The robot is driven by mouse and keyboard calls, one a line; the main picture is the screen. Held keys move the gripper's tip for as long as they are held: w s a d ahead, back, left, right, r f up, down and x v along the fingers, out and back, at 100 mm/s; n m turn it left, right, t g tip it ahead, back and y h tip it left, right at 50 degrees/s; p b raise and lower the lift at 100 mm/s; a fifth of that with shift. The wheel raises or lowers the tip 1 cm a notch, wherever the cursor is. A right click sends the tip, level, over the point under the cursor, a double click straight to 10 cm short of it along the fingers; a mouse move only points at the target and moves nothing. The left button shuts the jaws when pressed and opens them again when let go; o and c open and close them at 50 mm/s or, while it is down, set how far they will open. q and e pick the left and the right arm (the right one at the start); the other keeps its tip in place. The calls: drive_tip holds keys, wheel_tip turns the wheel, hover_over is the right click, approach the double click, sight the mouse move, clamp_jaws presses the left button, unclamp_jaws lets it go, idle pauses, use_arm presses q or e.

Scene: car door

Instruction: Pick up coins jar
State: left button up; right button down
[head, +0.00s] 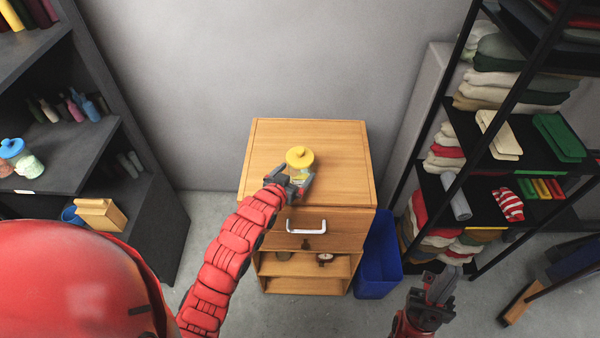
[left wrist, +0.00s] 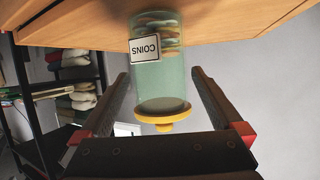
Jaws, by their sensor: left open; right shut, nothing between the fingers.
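The coins jar (head: 299,158) stands on top of the wooden cabinet (head: 335,150); it is clear with a yellow lid. In the left wrist view the jar (left wrist: 165,80) appears upside down, with its "COINS" label and coins showing inside. My left gripper (head: 289,183) is open at the near side of the jar. In the left wrist view its two fingers (left wrist: 162,82) reach along both sides of the jar's lid end, with gaps visible. My right gripper (head: 437,288) is shut and empty, low at the right, away from the cabinet.
The cabinet has a drawer with a white handle (head: 306,227) and open shelves below. A blue bin (head: 379,255) stands at its right. A black rack (head: 480,190) with folded cloths is at the right, a dark shelf (head: 60,150) at the left. The cabinet top around the jar is clear.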

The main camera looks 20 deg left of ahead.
use_arm(q)
drive_tip(key=p+x, duration=0.1)
drive_tip(key=x, duration=0.1)
drive_tip(key=shift+w+d+f, duration=0.1)
drive_tip(key=shift+w, duration=0.3)
drive_tip(key=shift+w+f, duration=0.25)
drive_tip(key=shift+r, duration=0.1)
clamp_jaws()
